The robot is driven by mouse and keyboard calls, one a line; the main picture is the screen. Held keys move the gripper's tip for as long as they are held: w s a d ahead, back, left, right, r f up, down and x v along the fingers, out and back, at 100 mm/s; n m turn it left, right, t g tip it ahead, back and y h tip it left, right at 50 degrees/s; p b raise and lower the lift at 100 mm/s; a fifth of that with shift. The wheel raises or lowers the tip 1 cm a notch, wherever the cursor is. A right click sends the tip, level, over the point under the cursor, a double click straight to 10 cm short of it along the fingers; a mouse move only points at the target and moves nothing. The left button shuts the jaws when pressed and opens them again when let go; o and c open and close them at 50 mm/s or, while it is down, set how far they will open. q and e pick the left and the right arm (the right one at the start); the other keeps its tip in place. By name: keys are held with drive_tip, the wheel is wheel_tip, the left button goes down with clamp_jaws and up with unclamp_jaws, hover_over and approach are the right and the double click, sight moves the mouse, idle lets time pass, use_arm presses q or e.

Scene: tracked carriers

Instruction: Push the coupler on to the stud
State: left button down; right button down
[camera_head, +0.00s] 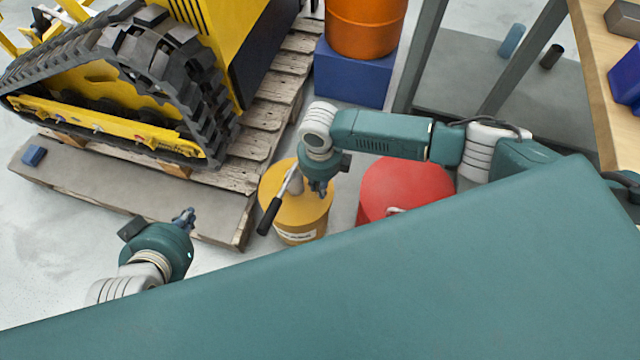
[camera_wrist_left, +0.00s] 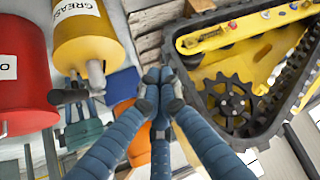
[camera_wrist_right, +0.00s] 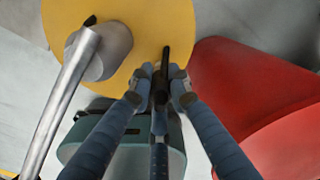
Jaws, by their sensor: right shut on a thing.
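My right gripper (camera_wrist_right: 161,85) is shut on a slim black piece, probably the coupler (camera_wrist_right: 160,92), above the yellow grease drum's lid. In the head view, my right gripper (camera_head: 318,190) is beside the drum's pump lever, and the coupler cannot be made out. My left gripper (camera_head: 188,214) is near the pallet's front edge, low in front of the tracked carrier. In the left wrist view its fingertips (camera_wrist_left: 158,76) meet with nothing visible between them. Small fittings (camera_head: 97,129) show along the carrier's yellow track frame; I cannot tell which is the stud.
The carrier's black track (camera_head: 185,75) stands on a wooden pallet (camera_head: 262,140). The yellow drum (camera_head: 300,222) has a pump with a black-gripped lever (camera_head: 270,214). A red drum (camera_head: 395,180) is close on its right. A blue crate (camera_head: 350,75) supports an orange drum (camera_head: 365,22).

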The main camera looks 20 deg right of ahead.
use_arm(q)
drive_tip(key=shift+w+d+r+t, duration=0.3)
drive_tip(key=shift+w+r+t, duration=0.2)
drive_tip(key=shift+w+r, duration=0.3)
use_arm(e)
drive_tip(key=shift+f, duration=0.3)
use_arm(q)
drive_tip(key=shift+w, duration=0.1)
drive_tip(key=shift+w+d+r, duration=0.15)
drive_tip(key=shift+w, duration=0.05)
use_arm(e)
drive_tip(key=shift+f, duration=0.1)
use_arm(q)
drive_tip(key=shift+w+d+r+t, duration=0.1)
drive_tip(key=shift+w+r+t, duration=0.1)
drive_tip(key=shift+w+t, duration=0.1)
use_arm(e)
drive_tip(key=shift+f, duration=0.1)
use_arm(q)
drive_tip(key=shift+s, duration=0.1)
drive_tip(key=shift+s+a+f+g, duration=0.2)
drive_tip(key=shift+s+f+g, duration=0.1)
drive_tip(key=shift+s+f, duration=0.25)
drive_tip(key=shift+s+a+f+g, duration=0.2)
drive_tip(key=shift+s+f+g, duration=0.15)
drive_tip(key=shift+s, duration=0.2)
drive_tip(key=shift+w, duration=0.15)
idle(0.4)
